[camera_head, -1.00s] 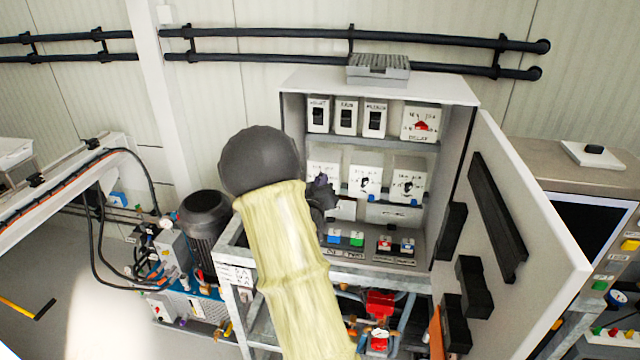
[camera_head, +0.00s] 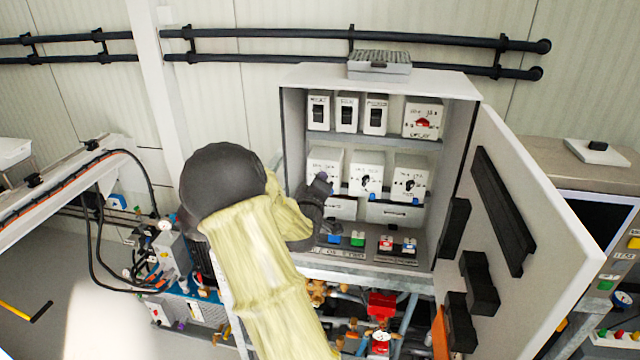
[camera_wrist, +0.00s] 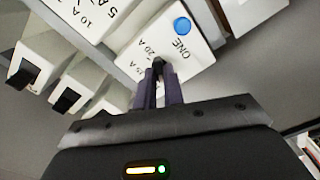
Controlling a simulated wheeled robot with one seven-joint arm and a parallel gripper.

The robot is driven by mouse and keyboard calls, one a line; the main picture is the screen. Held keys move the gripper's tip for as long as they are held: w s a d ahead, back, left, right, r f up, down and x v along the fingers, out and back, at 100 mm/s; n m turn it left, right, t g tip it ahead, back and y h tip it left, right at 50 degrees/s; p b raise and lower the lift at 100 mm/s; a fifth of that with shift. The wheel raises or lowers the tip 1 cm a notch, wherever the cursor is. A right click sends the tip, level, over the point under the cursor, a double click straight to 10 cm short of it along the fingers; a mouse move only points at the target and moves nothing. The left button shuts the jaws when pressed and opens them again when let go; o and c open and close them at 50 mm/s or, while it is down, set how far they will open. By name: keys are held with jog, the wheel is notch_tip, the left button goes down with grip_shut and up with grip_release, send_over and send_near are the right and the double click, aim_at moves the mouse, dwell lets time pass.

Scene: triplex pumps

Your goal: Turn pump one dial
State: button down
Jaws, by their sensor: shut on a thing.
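The pump one dial box (camera_wrist: 150,45) is white, with the word ONE, ampere marks and a blue round button; it appears tilted in the wrist view. In the head view it is the left box (camera_head: 325,161) of the middle row in the open cabinet, partly hidden by my gripper (camera_head: 322,184). In the wrist view my gripper's (camera_wrist: 165,75) dark purple fingers are close together at the box face, shut on the small black dial knob (camera_wrist: 158,64). The fingers hide most of the knob, so its exact setting cannot be read.
Two similar dial boxes (camera_head: 367,172) (camera_head: 409,178) stand to the right. Black switches and a red-knob box (camera_head: 423,118) fill the shelf above. Coloured buttons (camera_head: 357,239) lie below. The open cabinet door (camera_head: 530,230) bounds the right side.

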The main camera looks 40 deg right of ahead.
jog(key=shift+f+n, duration=0.1)
jog(key=shift+n, duration=1.1)
jog(key=c, duration=1.5)
grip_release()
jog(key=shift+a, duration=0.1)
jog(key=b+v, duration=0.9)
jog(key=v, duration=0.8)
jog(key=shift+s+b, duration=0.2)
jog(key=shift+b, duration=0.15)
